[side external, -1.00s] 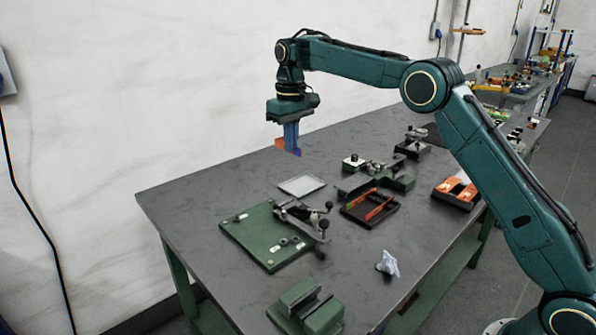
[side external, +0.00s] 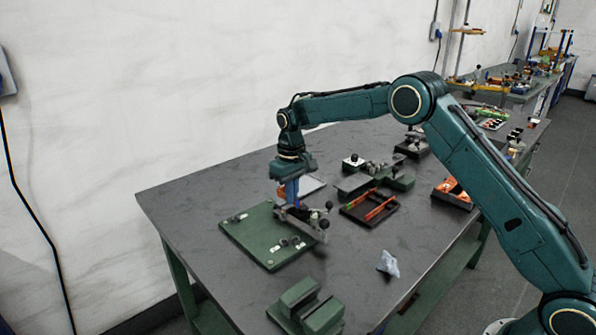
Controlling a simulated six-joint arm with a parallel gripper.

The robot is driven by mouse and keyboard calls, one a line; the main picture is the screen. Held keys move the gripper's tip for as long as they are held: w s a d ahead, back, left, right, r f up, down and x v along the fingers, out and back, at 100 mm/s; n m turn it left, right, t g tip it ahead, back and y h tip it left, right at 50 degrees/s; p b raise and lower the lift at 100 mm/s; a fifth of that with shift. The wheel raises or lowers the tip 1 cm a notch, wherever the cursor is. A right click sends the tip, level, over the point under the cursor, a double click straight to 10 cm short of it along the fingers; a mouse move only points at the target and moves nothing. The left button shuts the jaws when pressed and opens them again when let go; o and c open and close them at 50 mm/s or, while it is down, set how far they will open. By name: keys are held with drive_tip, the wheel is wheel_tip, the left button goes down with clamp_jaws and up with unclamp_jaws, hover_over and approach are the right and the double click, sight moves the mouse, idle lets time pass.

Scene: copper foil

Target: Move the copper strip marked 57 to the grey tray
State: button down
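My gripper (side external: 291,196) has blue fingers pointing down, low over the bench beside the grey tray. It looks shut on a copper strip (side external: 281,191), of which a small orange edge shows left of the fingers. The number on it cannot be read. The pale grey tray (side external: 314,184) lies flat on the bench, partly hidden behind my gripper. I cannot tell whether the strip touches the tray. More orange strips (side external: 378,210) lie in a dark tray (side external: 352,214) to the right; no marks on them are legible.
A green plate (side external: 262,238) with a lever clamp (side external: 314,217) stands just in front of my gripper. A green block fixture (side external: 309,311) is at the near edge. A crumpled pale cloth (side external: 388,263) lies at right. Green fixtures (side external: 397,178) stand behind the dark tray.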

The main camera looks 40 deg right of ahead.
sight(292, 219)
drive_tip(key=shift+f, duration=0.45)
drive_tip(key=shift+f, duration=2)
drive_tip(key=c, duration=1.7)
unclamp_jaws()
drive_tip(key=shift+w+d+r, duration=0.1)
drive_tip(key=shift+d+r, duration=0.05)
drive_tip(key=shift+r, duration=3.25)
drive_tip(key=shift+w+d+r, duration=0.1)
drive_tip(key=shift+r, duration=3.3)
